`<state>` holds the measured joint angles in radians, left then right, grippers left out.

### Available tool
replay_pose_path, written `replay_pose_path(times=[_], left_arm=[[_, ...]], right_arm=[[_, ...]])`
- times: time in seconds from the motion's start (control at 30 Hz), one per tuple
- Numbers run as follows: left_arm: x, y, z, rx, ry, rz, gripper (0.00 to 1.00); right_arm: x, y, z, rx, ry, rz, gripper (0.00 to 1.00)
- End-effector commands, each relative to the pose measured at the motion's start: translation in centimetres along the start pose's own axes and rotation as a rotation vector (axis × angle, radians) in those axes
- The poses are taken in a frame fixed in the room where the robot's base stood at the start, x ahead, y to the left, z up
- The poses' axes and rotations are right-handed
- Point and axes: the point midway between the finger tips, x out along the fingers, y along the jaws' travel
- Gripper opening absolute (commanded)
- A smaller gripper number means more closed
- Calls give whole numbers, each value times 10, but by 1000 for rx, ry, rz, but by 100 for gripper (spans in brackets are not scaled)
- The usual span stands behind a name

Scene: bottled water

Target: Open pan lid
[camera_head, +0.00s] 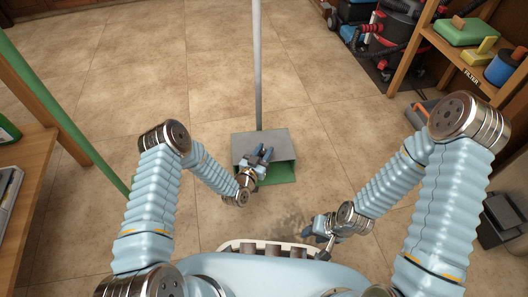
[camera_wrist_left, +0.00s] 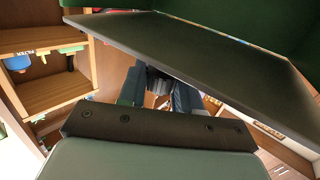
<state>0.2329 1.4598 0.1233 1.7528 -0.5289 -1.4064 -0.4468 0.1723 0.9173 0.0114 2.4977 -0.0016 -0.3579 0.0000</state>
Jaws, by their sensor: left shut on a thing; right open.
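A long-handled dustpan stands on the tiled floor in the head view. Its grey lid (camera_head: 262,138) is on top, and its green inside (camera_head: 283,174) shows under the lid at the front. In the left wrist view the lid (camera_wrist_left: 205,45) is a dark panel slanting across the picture, over part of the fingers. My left gripper (camera_head: 264,153) is at the lid's front edge, shut on the lid; it also shows in the left wrist view (camera_wrist_left: 158,88). The exact contact is hidden. My right gripper (camera_head: 318,228) is open and empty, low at the right, apart from the pan.
The pan's grey pole (camera_head: 257,70) rises behind it. A wooden table (camera_head: 30,190) and a green pole (camera_head: 70,115) are at the left. A wooden shelf (camera_head: 450,55) and a red vacuum (camera_head: 395,28) are at the right.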

Motion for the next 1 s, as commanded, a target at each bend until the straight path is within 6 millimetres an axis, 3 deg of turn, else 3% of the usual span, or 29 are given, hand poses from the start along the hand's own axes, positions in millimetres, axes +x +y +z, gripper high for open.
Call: replay_pose_path(times=[0.4,1.0], left_arm=[[12,-9,-42,-154,-232,0,0],[32,-21,-67,-313,-467,0,0]], right_arm=[[-35,-13,1,-2,-9,-1,43],[-43,-17,2,-2,-13,-1,43]])
